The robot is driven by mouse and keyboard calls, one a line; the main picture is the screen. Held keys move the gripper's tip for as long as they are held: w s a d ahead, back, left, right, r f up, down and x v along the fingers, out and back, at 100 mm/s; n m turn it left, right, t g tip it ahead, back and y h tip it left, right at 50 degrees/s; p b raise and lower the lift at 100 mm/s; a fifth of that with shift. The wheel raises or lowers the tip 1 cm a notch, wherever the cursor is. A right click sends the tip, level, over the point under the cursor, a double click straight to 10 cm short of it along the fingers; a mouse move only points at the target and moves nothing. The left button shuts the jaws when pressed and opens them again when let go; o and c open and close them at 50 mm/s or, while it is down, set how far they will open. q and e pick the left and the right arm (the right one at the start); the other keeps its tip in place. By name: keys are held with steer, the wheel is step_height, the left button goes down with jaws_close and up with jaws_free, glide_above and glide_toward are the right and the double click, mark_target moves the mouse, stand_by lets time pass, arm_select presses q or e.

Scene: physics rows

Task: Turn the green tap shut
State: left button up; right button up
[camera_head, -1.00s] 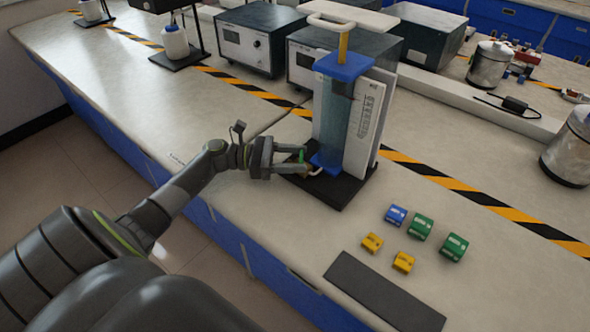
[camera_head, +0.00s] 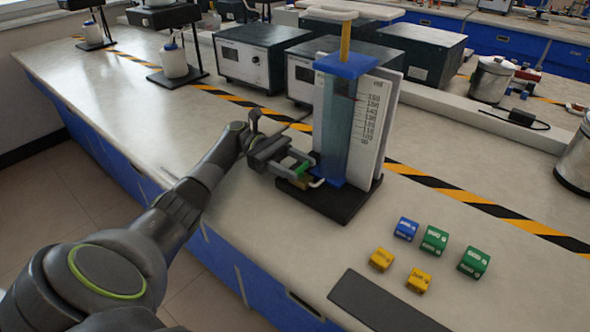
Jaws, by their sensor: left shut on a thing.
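The green tap (camera_head: 302,168) is a small green handle low on the left side of a clear upright column (camera_head: 336,125) with blue caps. A white scale board with numbers stands behind the column, and a black base (camera_head: 340,204) carries both. A short white spout shows below the tap. My left gripper (camera_head: 301,170) is shut on the green tap, with its fingers on either side of the handle. The fingers partly hide the tap. My right gripper is not in view.
Blue, green and yellow small blocks (camera_head: 434,240) lie right of the base, near a dark flat strip (camera_head: 380,304). Grey instrument boxes (camera_head: 262,57) stand behind. A yellow-black striped line (camera_head: 450,188) crosses the bench.

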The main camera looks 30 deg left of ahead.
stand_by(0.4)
arm_select(q)
steer(key=o, duration=1)
